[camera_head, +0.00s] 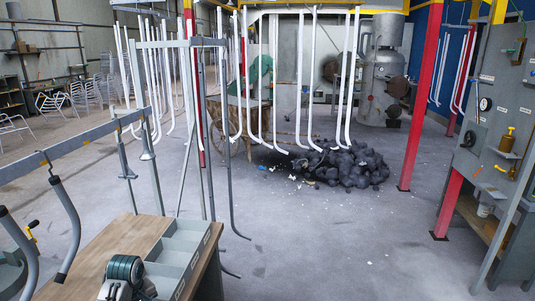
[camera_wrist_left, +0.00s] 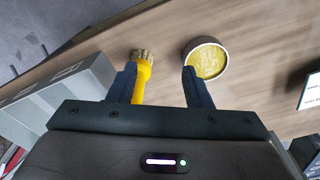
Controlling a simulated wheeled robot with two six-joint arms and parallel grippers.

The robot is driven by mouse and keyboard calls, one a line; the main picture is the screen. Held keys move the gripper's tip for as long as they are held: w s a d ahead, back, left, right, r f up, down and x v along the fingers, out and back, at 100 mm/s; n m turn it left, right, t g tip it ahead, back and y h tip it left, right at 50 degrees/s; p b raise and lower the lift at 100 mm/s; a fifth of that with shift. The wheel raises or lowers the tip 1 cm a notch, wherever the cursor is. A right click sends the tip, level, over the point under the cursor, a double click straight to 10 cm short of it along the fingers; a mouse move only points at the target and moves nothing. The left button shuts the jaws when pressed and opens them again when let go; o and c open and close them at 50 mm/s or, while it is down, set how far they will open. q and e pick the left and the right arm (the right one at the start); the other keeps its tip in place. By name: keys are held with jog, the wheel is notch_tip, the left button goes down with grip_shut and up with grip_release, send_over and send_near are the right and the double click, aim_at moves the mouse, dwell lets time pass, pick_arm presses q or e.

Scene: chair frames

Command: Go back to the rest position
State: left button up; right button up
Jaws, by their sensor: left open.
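My left gripper (camera_wrist_left: 161,88) shows in the left wrist view, with its two dark fingers apart above a wooden bench top (camera_wrist_left: 110,85). A yellow-handled brush (camera_wrist_left: 143,76) lies just inside the left finger, its lower end hidden by the gripper body. A round dark-rimmed tin (camera_wrist_left: 206,60) with yellow contents is by the tip of the right finger. Nothing is clamped between the fingers. Neither gripper shows in the head view, and my right gripper is in no view.
The wooden workbench (camera_head: 112,252) with grey bins (camera_head: 176,255) and a green-grey device (camera_head: 124,275) is at the lower left. White chair frames (camera_head: 300,80) hang from racks. A dark heap (camera_head: 345,165) lies on the floor.

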pick_arm(q)
jog(key=s+d+f+m+t, duration=0.1)
jog(key=s+d+f+m, duration=0.25)
jog(key=s, duration=0.55)
jog(key=s+d+f+m+t, duration=0.1)
jog(key=s+d+f+m, duration=0.2)
jog(key=s, duration=0.6)
jog(key=s+d+r+m+t, duration=0.1)
jog(key=s+d+r+m, duration=0.15)
jog(key=s, duration=0.55)
jog(key=s+d+r+m, duration=0.1)
jog(key=s+r+m, duration=0.25)
jog(key=s, duration=0.35)
notch_tip(320, 180, down, 36)
jog(key=a+g+b, duration=0.1)
jog(key=a+b, duration=0.1)
jog(key=b, duration=0.6)
jog(key=s+f+b, duration=0.2)
jog(key=s+f, duration=0.4)
jog(key=f, duration=0.3)
jog(key=s+a+f+g+b, duration=0.1)
jog(key=s+f+b, duration=0.1)
jog(key=s+f, duration=0.4)
jog(key=s+f+b, duration=0.2)
jog(key=s+f, duration=0.4)
jog(key=f, duration=0.6)
jog(key=shift+a+f+n, duration=0.3)
jog(key=shift+a+n, duration=0.05)
jog(key=shift+a, duration=0.05)
